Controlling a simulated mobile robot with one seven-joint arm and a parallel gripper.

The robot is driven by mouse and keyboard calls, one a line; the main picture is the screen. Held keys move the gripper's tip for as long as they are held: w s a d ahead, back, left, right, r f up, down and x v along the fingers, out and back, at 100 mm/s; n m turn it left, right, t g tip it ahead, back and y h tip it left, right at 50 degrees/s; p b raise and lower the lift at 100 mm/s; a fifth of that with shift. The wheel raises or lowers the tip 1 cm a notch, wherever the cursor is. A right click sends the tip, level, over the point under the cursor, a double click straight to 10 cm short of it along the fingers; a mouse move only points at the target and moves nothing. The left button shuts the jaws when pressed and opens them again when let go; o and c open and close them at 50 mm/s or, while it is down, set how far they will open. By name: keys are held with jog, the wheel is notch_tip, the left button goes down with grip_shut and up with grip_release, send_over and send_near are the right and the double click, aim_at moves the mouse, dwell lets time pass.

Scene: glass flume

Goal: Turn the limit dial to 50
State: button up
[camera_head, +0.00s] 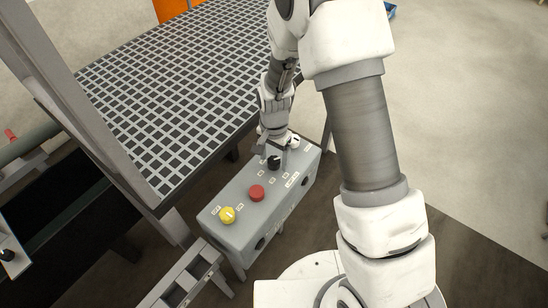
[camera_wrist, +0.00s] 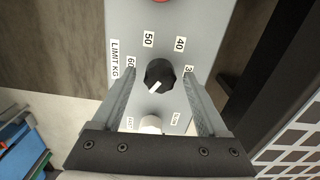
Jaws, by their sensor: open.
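The limit dial is a black knob (camera_wrist: 159,75) on a grey control box (camera_head: 242,211), beside a "LIMIT KG" label (camera_wrist: 116,60). Its white pointer mark lies on the lower-left side of the knob in the wrist view, away from the 50 label (camera_wrist: 148,40), which is above the knob. The 60 label (camera_wrist: 130,62) is at its left and the 40 label (camera_wrist: 180,44) at its upper right. My gripper (camera_wrist: 160,77) is open, one finger on each side of the dial, with gaps visible. In the head view the black dial (camera_head: 273,163) shows just below my gripper.
A red button (camera_head: 256,193) and a yellow knob (camera_head: 228,214) are on the same box. A white knob (camera_wrist: 151,123) is close to the dial, between my fingers. A grated platform (camera_head: 170,85) stands behind the box. Pale floor (camera_head: 475,130) is clear at the right.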

jog(key=shift+f, duration=0.1)
grip_shut()
dwell(0.4)
jog(key=shift+n, duration=0.4)
jog(key=n+b, duration=0.2)
jog(key=n, duration=0.2)
jog(key=shift+n, duration=0.4)
jog(key=n+b, duration=0.1)
jog(key=n, duration=0.4)
jog(key=shift+n+b, duration=0.35)
jog(key=shift+n, duration=0.35)
grip_release()
